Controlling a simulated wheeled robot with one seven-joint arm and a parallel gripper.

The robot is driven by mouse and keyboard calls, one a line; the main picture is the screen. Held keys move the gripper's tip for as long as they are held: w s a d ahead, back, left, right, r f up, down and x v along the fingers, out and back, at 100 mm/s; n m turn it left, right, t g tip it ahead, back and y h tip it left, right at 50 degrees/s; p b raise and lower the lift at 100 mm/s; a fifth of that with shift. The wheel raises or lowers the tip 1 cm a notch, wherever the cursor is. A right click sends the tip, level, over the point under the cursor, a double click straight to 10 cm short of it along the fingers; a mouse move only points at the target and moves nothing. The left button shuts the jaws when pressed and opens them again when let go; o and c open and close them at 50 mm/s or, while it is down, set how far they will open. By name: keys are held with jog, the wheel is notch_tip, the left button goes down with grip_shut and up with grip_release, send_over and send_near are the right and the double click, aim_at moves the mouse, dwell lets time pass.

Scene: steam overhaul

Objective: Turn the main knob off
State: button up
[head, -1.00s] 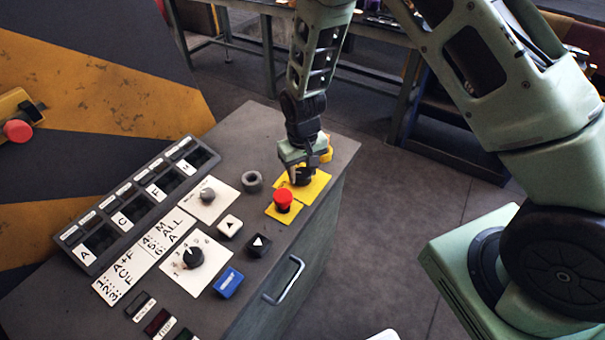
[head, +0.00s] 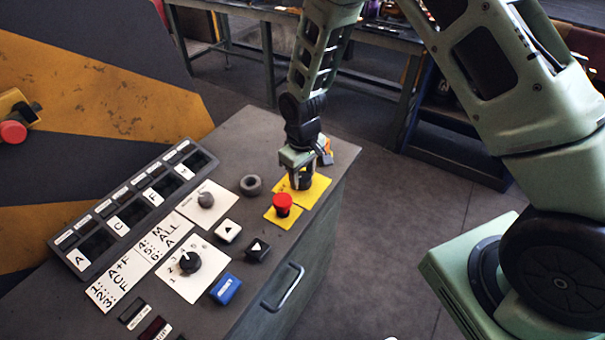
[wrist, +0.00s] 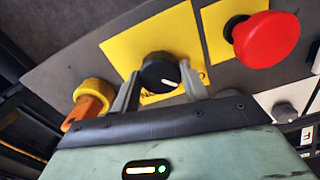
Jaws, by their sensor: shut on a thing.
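The main knob is a black rotary knob (wrist: 160,74) with a white pointer line, on a yellow plate (wrist: 150,42). In the wrist view it sits between my two fingers, and the pointer line points toward the lower right. In the head view the knob (head: 301,181) shows partly under my gripper (head: 299,170), on the yellow plate (head: 318,190) at the console's far right corner. My gripper (wrist: 160,90) reaches down from above and is shut on the knob. The fingers hide parts of the knob's sides.
A red push button (head: 283,203) stands close beside the knob; it is large in the wrist view (wrist: 266,38). An orange-yellow part (wrist: 92,96) is on the other side. The grey console (head: 240,130) also carries a numbered selector (head: 188,261) and a blue button (head: 226,288).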

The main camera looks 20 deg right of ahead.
aim_at(303, 177)
jog(key=o, duration=1)
notch_tip(303, 177, up, 18)
jog(key=b, duration=0.3)
jog(key=shift+f, duration=0.25)
